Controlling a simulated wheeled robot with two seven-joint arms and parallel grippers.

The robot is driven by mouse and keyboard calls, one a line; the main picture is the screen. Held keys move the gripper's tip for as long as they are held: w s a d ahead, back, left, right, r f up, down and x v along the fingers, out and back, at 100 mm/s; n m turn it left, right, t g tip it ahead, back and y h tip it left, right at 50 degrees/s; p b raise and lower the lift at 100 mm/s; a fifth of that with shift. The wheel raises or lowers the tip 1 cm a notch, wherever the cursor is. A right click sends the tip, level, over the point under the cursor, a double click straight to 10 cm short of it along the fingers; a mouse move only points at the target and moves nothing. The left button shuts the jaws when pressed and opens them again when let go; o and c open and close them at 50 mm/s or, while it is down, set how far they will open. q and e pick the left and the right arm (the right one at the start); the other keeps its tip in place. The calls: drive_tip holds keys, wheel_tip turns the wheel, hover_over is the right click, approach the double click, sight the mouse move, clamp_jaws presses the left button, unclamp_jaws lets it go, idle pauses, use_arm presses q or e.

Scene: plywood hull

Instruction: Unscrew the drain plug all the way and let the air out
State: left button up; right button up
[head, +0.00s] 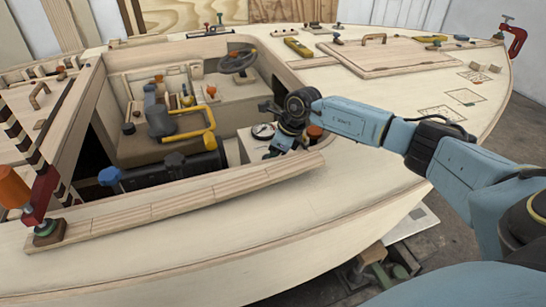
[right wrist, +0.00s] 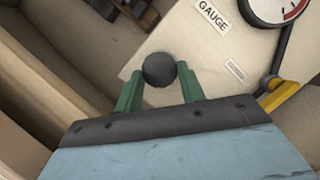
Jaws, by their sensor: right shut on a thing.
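The drain plug (right wrist: 159,70) appears as a dark round knob at the edge of a pale panel in the right wrist view. My right gripper (right wrist: 160,88) has its green fingers on both sides of the plug and is shut on it. In the head view my right gripper (head: 272,152) reaches down into the cockpit beside the gauge, and the plug is hidden there. The gauge (head: 263,131) has a white dial; it also shows at the top right of the right wrist view (right wrist: 278,8), under its red-marked face edge. My left gripper is out of view.
A wooden side deck (head: 190,200) runs along the cockpit's near edge, below my right arm. Inside the cockpit are a black cylinder with a blue cap (head: 165,174), a yellow handle (head: 190,115) and a steering wheel (head: 238,61). A red clamp (head: 45,190) grips the deck at left.

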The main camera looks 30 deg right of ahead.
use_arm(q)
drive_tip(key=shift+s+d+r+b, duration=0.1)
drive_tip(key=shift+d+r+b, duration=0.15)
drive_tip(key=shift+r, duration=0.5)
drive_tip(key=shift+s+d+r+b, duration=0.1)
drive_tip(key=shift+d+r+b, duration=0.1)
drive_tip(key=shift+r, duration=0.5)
use_arm(e)
drive_tip(key=shift+d+f+n+g, duration=0.1)
drive_tip(key=shift+n+g, duration=0.2)
drive_tip(key=shift+n, duration=0.8)
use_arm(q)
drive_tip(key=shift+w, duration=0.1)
use_arm(e)
drive_tip(key=o, duration=1)
drive_tip(key=shift+d+r+y, duration=0.1)
drive_tip(key=shift+r+y, duration=0.2)
drive_tip(key=shift+r, duration=0.15)
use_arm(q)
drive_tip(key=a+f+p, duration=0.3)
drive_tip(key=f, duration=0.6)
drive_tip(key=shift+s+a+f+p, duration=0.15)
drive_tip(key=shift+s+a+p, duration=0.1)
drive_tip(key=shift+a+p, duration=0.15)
use_arm(e)
drive_tip(key=v, duration=1.2)
drive_tip(key=shift+s+r, duration=0.1)
drive_tip(key=shift+r, duration=0.15)
